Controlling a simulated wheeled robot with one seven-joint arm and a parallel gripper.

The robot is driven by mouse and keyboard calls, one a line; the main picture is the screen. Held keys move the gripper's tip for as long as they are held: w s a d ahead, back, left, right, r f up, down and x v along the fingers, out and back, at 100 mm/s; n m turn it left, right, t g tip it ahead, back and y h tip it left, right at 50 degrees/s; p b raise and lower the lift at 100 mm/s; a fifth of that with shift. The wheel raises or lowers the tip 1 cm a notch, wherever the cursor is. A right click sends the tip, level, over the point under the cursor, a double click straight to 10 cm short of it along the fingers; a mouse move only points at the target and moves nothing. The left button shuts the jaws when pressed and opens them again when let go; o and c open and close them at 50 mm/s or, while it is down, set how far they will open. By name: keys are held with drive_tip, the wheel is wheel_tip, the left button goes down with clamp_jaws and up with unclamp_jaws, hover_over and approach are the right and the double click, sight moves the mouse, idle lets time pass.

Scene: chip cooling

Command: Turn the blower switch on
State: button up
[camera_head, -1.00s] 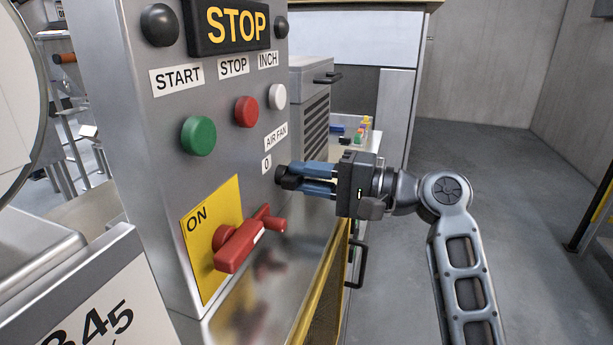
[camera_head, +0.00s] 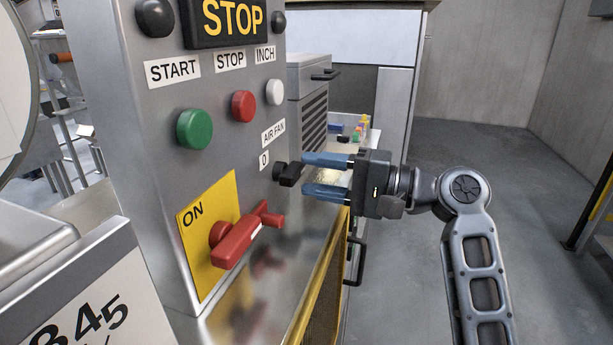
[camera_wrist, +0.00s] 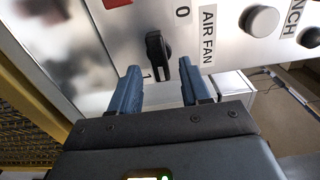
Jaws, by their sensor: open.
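The blower switch (camera_head: 288,173) is a small black rotary knob under the "AIR FAN" label (camera_head: 273,132) on the grey panel. A "0" mark sits above it. In the wrist view the knob (camera_wrist: 157,55) lies beyond and between my two blue fingers, with the "0" on one side and a "1" mark partly seen on the other. Its handle is turned toward the "1" side in that view. My gripper (camera_head: 305,175) is open and empty, its fingertips just off the knob, to its right in the head view. It also shows in the wrist view (camera_wrist: 158,88).
A red lever (camera_head: 245,237) on a yellow "ON" plate is at the panel's lower left, close by. Green (camera_head: 195,129), red (camera_head: 243,106) and white (camera_head: 274,92) buttons are above. A metal ledge with a yellow edge runs below my gripper. Open floor lies to the right.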

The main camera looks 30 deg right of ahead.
drive_tip(key=b+v, duration=0.1)
drive_tip(key=v, duration=0.4)
drive_tip(key=shift+s+d, duration=0.15)
idle(0.3)
